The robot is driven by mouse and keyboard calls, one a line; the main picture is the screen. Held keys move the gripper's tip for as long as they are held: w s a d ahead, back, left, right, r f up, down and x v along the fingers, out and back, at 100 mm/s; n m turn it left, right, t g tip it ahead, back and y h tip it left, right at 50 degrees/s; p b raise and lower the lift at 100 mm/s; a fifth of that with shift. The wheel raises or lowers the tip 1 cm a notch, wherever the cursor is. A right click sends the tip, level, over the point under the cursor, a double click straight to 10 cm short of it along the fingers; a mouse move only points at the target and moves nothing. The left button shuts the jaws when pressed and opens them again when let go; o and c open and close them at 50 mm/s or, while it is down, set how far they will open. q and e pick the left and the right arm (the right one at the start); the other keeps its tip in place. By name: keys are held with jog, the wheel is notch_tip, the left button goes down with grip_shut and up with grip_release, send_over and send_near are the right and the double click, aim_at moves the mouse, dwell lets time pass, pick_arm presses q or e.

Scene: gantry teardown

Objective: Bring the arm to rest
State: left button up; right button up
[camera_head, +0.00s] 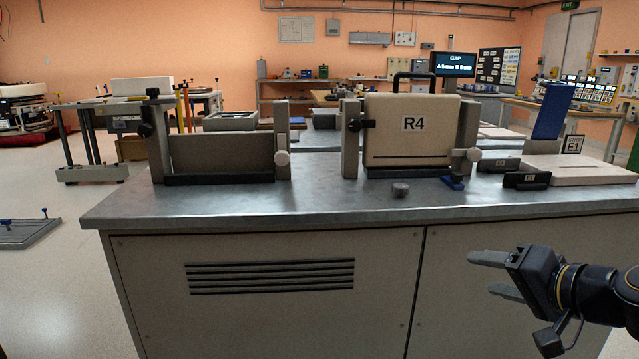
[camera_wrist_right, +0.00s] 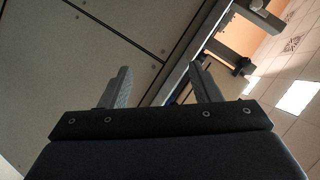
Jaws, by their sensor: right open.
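My right gripper (camera_head: 488,274) is at the lower right of the head view, in front of the workbench (camera_head: 250,210) and below its top edge. Its two fingers are apart with nothing between them. In the right wrist view the gripper (camera_wrist_right: 160,88) also shows two separated fingers, with the bench's front panel (camera_wrist_right: 60,60) and edge beyond them. It appears clear of the bench. My left gripper is not in view.

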jog(key=s+a+f+n+g+h+p, duration=0.1)
jog(key=s+a+f+n+g, duration=0.2)
jog(key=s+f, duration=0.65)
jog(key=s+a+f+n+g+h+p, duration=0.1)
jog(key=s+a+f+n+g, duration=0.2)
jog(key=s+f, duration=0.7)
notch_tip(320, 180, up, 40)
jog(key=s+p, duration=0.2)
jog(key=p, duration=3.5)
jog(key=shift+s+a+m+g, duration=0.25)
jog(key=shift+a+m+g, duration=0.05)
jog(key=shift+a+m, duration=0.15)
